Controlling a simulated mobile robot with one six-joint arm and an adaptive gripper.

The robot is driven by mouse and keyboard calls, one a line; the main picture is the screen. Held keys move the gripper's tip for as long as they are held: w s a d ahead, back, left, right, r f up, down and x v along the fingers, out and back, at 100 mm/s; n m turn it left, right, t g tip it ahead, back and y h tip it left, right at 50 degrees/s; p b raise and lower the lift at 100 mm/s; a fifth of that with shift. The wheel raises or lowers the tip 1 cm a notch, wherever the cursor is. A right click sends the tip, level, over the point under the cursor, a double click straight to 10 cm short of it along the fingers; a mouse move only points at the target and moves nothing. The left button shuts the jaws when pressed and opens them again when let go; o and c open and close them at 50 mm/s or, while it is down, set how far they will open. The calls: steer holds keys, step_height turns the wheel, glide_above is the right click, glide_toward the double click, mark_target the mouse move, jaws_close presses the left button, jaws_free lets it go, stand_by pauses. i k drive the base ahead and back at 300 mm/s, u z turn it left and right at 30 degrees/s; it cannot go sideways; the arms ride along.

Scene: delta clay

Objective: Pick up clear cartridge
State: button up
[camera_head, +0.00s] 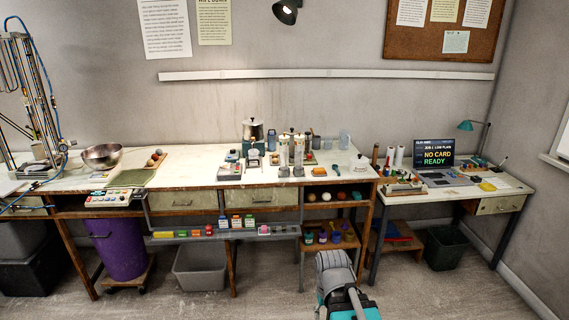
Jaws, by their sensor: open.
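Two tall pale, see-through cylinders stand side by side on the middle of the long bench, the left cylinder (283,152) and the right cylinder (299,152). They look like cartridges, but I cannot tell for sure which thing is the clear cartridge. A pale translucent container (344,139) stands farther right at the back of the bench. My grey and teal arm shows at the bottom, in front of the bench and well short of these things. My gripper is not visible.
The long bench (210,168) has a metal bowl (102,156) on the left and a pot (253,130) near the middle. A front rail shelf (180,235) holds several small coloured items. A laptop (436,160) stands on the right desk. Bins stand below; the front floor is clear.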

mark_target(283, 147)
steer(key=k, duration=0.25)
steer(key=z, duration=0.15)
steer(key=i, duration=1.15)
steer(key=u, duration=0.6)
steer(key=i, duration=0.65)
steer(key=u, duration=0.5)
steer(key=k, duration=0.95)
steer(key=u, duration=0.05)
